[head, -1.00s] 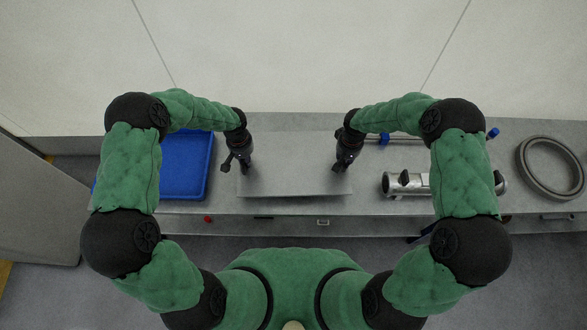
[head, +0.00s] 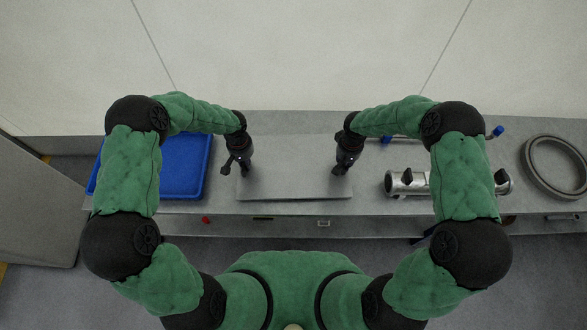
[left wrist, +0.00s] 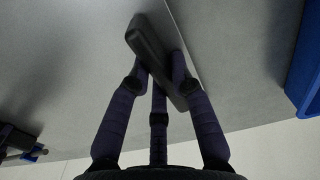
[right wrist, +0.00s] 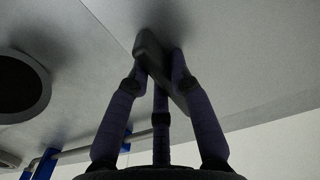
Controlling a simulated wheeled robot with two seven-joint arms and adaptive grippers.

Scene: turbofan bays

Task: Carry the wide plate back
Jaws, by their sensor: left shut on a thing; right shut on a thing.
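The wide plate (head: 293,168) is a flat grey panel, lying level between my two grippers over the grey bench in the head view. It also shows in the left wrist view (left wrist: 85,65) and the right wrist view (right wrist: 235,60). My left gripper (head: 238,166) is shut on a dark bar-like handle (left wrist: 150,45) near the plate's left edge. My right gripper (head: 343,165) is shut on a matching handle (right wrist: 150,50) near its right edge. Whether the plate touches the bench or hangs just above it, I cannot tell.
A blue tray (head: 207,165) lies left of the plate. To the right are a metal tube (head: 408,184), a blue-ended rod (head: 495,131) and a grey ring (head: 531,165). A small red item (head: 205,219) is at the bench's front. A pale wall stands behind.

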